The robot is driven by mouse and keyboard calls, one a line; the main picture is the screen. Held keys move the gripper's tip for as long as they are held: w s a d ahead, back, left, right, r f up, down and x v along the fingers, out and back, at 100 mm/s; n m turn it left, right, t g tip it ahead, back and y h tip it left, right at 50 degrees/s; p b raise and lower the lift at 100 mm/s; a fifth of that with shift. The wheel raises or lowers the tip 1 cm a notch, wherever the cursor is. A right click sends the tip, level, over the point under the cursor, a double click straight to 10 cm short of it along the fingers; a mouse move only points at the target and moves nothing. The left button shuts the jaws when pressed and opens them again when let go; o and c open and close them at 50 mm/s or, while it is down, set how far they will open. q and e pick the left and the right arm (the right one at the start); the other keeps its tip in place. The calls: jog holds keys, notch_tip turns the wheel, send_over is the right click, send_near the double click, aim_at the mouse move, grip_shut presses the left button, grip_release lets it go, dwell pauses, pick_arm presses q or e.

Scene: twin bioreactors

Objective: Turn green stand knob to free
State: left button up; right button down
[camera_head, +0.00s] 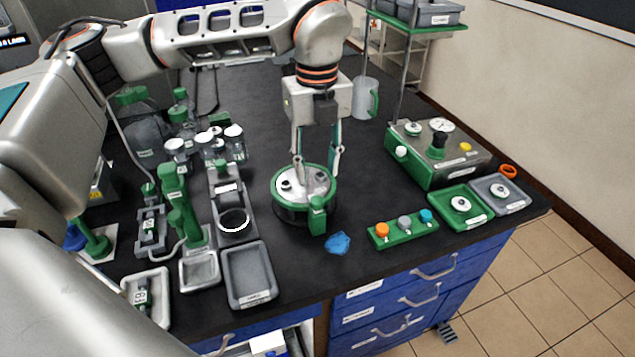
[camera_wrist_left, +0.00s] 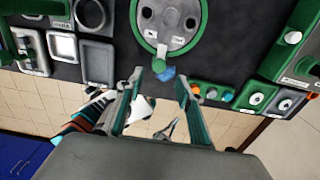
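A round grey plate with a green rim (camera_head: 305,186) stands on the black bench and carries dark and pale round fittings. A green block (camera_head: 318,216) sits at its front edge. The plate also shows in the left wrist view (camera_wrist_left: 178,32), with the green piece (camera_wrist_left: 160,62) on its near side. I cannot tell for certain which part is the green stand knob, nor read its position. My left gripper (camera_head: 318,160) points down over the plate, fingers apart and nothing between them. Its fingers also show in the left wrist view (camera_wrist_left: 158,82). My right gripper is not in view.
A green-based control box (camera_head: 425,152) with a black knob stands to the right. A strip (camera_head: 403,231) of coloured knobs and a blue lump (camera_head: 338,243) lie in front. Green-topped equipment, jars and grey trays (camera_head: 249,278) crowd the left. A jug (camera_head: 366,97) stands behind.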

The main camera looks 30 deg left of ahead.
aim_at(317, 200)
pick_arm(q)
notch_tip(317, 200, down, 7)
jog(key=shift+s+d+f, duration=0.1)
jog(key=shift+s+f, duration=0.05)
jog(key=shift+f, duration=0.05)
dwell(0.3)
grip_shut()
